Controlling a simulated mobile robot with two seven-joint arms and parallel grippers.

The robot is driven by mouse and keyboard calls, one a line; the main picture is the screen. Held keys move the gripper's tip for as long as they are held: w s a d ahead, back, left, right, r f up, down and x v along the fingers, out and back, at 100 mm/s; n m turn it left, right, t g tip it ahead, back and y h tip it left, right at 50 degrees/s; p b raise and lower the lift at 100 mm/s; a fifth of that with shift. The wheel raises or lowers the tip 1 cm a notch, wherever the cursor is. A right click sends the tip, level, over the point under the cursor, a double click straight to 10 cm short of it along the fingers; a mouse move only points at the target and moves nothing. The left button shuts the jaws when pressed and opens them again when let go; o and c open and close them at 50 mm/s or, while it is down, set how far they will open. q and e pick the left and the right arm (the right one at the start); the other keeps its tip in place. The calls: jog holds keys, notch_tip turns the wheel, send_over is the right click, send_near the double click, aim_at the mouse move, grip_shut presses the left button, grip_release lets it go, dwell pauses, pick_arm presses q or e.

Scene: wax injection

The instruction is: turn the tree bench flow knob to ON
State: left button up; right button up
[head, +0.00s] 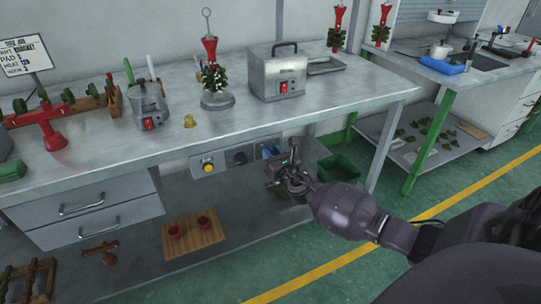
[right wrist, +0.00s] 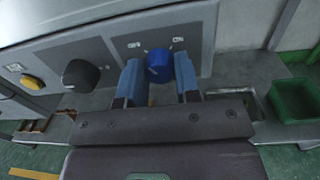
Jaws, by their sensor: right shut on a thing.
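The blue flow knob (right wrist: 158,60) sits on the grey control panel (right wrist: 112,47) under the bench front in the right wrist view. In the head view my right arm reaches in from the right to the panel (head: 224,163), and the gripper largely hides the knob there. My left gripper is not in view.
A black knob (right wrist: 80,75) and a yellow button (right wrist: 33,82) are left of the blue knob. A green bin (right wrist: 296,100) stands on the right. The bench top (head: 190,140) holds a metal pot (head: 149,106), a wax tree and a metal box (head: 277,75). Green floor is free in front.

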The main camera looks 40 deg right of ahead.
jog(key=m+b, duration=0.3)
jog(key=m, duration=0.7)
jog(key=shift+f, duration=0.2)
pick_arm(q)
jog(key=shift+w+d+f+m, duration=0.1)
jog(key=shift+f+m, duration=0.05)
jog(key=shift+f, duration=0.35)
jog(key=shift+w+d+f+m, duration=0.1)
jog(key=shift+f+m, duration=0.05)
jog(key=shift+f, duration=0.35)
pick_arm(e)
jog(key=m+h, duration=0.1)
jog(key=m, duration=0.5)
jog(key=shift+r, duration=0.1)
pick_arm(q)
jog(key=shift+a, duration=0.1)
pick_arm(e)
jog(key=o, duration=0.9)
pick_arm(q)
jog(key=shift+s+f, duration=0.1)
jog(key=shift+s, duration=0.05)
